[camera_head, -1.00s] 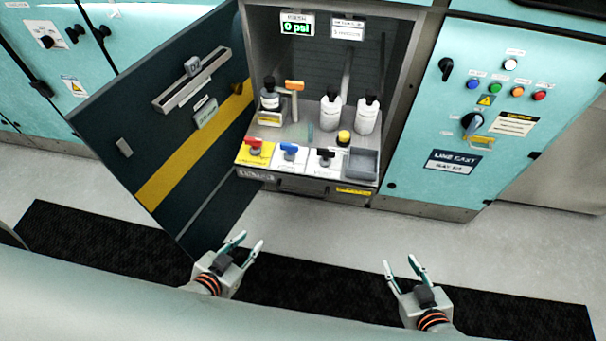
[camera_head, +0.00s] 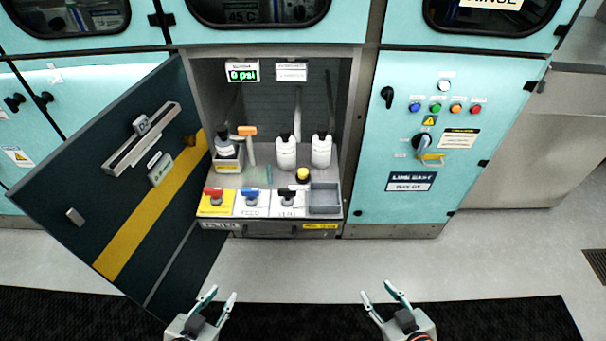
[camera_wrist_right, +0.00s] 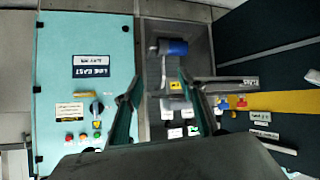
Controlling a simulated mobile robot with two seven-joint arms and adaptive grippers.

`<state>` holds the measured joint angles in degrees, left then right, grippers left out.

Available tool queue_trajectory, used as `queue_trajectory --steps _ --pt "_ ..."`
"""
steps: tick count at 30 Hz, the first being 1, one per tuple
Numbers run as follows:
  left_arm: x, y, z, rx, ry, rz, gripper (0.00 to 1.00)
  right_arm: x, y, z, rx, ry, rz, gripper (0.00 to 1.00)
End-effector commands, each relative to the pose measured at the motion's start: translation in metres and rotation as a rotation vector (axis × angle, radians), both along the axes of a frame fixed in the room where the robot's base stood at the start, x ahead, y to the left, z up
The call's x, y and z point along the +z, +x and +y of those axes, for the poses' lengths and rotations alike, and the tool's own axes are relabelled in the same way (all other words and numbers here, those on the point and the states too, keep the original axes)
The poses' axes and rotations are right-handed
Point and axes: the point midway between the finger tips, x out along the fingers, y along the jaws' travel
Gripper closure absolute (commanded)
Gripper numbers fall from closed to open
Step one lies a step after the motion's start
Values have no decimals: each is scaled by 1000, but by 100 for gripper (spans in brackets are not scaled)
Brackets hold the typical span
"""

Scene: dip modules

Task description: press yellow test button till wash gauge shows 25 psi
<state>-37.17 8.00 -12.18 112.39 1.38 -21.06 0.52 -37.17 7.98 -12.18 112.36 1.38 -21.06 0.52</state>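The yellow button (camera_head: 303,174) is a round yellow knob with a dark base, on the shelf of the open cabinet bay, behind the white valve panels. The gauge display (camera_head: 243,71) at the bay's top left reads 0 psi in green; its label is too small to read surely. My left gripper (camera_head: 222,290) is open and empty, low in front of the open door. My right gripper (camera_head: 376,289) is open and empty, in front of and below the bay, well apart from the button. Its spread fingers also show in the right wrist view (camera_wrist_right: 160,97).
Red (camera_head: 213,195), blue (camera_head: 250,196) and black (camera_head: 287,197) valve handles line the front. A grey tray (camera_head: 324,198) is right of them. White bottles (camera_head: 286,153) stand behind. The dark door (camera_head: 115,190) swings out at left. A teal control panel (camera_head: 440,150) stands right. Floor ahead is clear.

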Motion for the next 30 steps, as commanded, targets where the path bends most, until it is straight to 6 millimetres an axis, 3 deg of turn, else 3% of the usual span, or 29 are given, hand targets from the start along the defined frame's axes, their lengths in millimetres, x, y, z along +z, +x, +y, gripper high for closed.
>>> queue_trajectory --steps 1,4,5,30 --pt "0 0 0 0 0 0 72 0 0 0 0 0 0 70" --pt "0 0 0 0 0 0 72 0 0 0 0 0 0 96" --pt "0 0 0 0 0 0 72 0 0 0 0 0 0 100" --pt "0 0 0 0 0 0 72 1 0 0 0 0 -1 100"
